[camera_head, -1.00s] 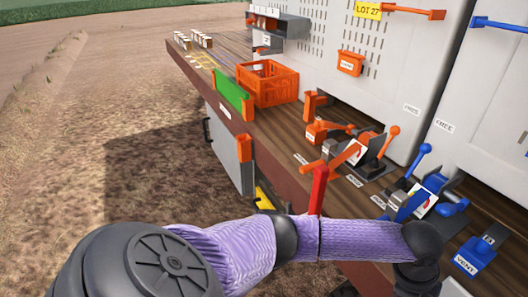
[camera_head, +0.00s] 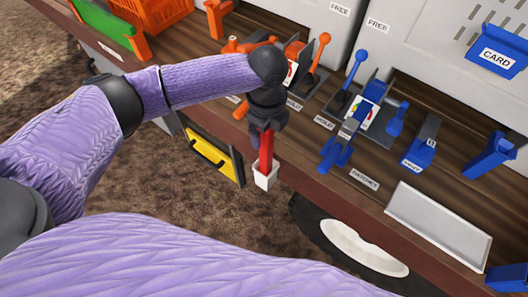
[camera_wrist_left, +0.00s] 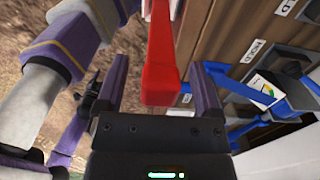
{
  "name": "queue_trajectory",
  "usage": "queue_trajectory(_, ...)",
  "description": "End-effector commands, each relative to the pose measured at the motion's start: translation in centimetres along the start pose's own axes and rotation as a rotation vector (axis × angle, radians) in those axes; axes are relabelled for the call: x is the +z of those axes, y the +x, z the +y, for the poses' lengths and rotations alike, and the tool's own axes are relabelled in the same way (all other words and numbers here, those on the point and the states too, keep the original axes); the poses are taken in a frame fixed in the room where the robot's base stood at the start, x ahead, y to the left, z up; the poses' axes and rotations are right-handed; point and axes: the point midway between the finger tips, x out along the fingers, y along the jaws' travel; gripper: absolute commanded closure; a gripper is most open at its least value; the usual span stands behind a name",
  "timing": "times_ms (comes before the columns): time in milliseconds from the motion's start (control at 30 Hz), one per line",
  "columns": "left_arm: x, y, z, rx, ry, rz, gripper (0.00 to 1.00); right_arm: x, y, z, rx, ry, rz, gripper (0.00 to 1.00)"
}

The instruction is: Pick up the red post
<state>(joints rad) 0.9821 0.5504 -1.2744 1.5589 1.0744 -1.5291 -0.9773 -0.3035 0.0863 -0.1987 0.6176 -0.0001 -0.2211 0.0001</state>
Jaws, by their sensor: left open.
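The red post (camera_head: 265,150) stands at the front edge of the wooden bench, with a white block-like piece (camera_head: 265,178) at its lower end. My left gripper (camera_head: 266,122) is over the post's upper part, which it hides in the head view. In the left wrist view the red post (camera_wrist_left: 160,60) lies between the two spread fingers of my left gripper (camera_wrist_left: 160,85), with clear gaps on both sides. The gripper is open, not closed on the post.
The wooden bench (camera_head: 330,180) holds orange fixtures (camera_head: 245,45), blue levers and clamps (camera_head: 345,140), and a white tray (camera_head: 438,222) at right. An orange crate (camera_head: 150,12) is at upper left. A yellow-black panel (camera_head: 215,155) hangs below the edge. A wheel (camera_head: 350,245) is underneath.

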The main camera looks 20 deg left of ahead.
Motion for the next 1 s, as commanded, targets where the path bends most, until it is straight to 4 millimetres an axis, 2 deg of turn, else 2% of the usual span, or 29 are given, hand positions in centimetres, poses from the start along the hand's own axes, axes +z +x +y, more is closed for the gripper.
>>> queue_trajectory(100, -0.02, 1.55, 0.06, 0.001, -0.001, 0.001, 0.15, -0.11, 0.12, 0.0, 0.0, 0.0, 0.002, 0.41)
queue_trajectory(333, 0.0, 1.71, 0.04, -0.001, -0.001, 0.001, 0.17, -0.27, 0.1, -0.31, -0.005, 0.002, 0.006, 0.41)
queue_trajectory(700, -0.01, 1.66, 0.03, -0.001, -0.001, 0.001, 0.95, -0.49, 0.11, -0.66, -0.01, 0.003, 0.01, 0.41)
queue_trajectory(733, -0.01, 1.66, 0.03, -0.001, -0.001, 0.001, 1.0, -0.5, 0.11, -0.66, -0.01, 0.003, 0.01, 0.41)
queue_trajectory(1000, -0.01, 1.65, 0.02, -0.002, -0.001, 0.001, 1.0, -0.46, 0.1, -0.44, -0.007, 0.001, 0.01, 0.41)
